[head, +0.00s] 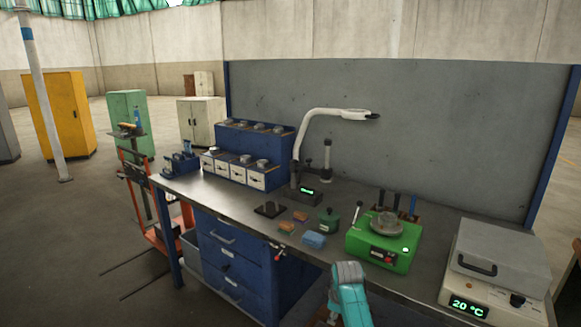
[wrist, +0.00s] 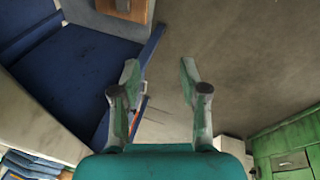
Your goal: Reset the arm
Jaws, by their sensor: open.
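My gripper (wrist: 159,80) shows in the wrist view with its two fingers apart. Nothing is between them, only grey floor behind. In the head view a teal part of my arm rises at the bottom edge, in front of the workbench (head: 335,222). The fingers cannot be made out in that view. The blue drawer cabinet (head: 229,255) is under the left part of the bench.
On the bench are a green machine (head: 384,250), a heater box reading 20 °C (head: 495,262), a white lamp arm (head: 325,117) and small blocks. An orange cart (head: 150,222) stands left of the bench. Open floor (head: 60,225) lies farther left.

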